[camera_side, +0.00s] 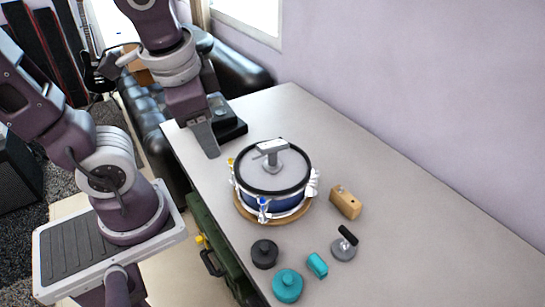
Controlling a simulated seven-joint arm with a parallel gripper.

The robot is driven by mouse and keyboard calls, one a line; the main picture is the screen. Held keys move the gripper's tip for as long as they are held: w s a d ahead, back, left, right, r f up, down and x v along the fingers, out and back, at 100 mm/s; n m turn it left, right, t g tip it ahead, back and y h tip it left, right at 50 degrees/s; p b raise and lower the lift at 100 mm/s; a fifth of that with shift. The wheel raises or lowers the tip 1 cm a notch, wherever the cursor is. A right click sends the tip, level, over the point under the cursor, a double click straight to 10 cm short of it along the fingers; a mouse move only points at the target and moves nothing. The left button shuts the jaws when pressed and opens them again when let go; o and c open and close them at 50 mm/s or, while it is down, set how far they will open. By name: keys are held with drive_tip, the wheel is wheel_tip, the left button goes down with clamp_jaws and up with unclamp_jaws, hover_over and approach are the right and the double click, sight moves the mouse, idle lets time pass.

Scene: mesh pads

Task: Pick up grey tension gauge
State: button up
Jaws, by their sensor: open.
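A light grey piece with a flat T-shaped top and round foot (270,149) stands upright on the head of a blue snare drum (250,199). It looks like the grey tension gauge. A second grey round piece with a black handle (343,249) lies on the table at the lower right, so the name could fit either. My gripper (213,154) is open and empty, pointing down above the table's far left part. It is left of and behind the drum, apart from both grey pieces. Its fingers overlap in this view, hiding the gap between them.
The drum sits on a round wooden base (243,211). A wooden block (345,202), a black knobbed disc (264,253), a teal knobbed piece (287,285) and a small teal cylinder (317,265) lie around its front and right. A black device (228,125) is behind my gripper. The table's right side is clear.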

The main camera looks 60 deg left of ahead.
drive_tip(key=w+a+f+m+g+y, duration=0.3)
drive_tip(key=w+a+f+m+y, duration=0.25)
drive_tip(key=f+m, duration=0.25)
drive_tip(key=m+t+y, duration=0.5)
drive_tip(key=m+t, duration=0.1)
drive_tip(key=m, duration=0.7)
approach(273, 157)
drive_tip(key=shift+h, duration=0.35)
drive_tip(key=x, duration=1.1)
drive_tip(key=shift+w+a+r, duration=0.1)
drive_tip(key=shift+a+r, duration=0.05)
drive_tip(key=shift+a, duration=0.25)
clamp_jaws()
drive_tip(key=shift+t, duration=0.3)
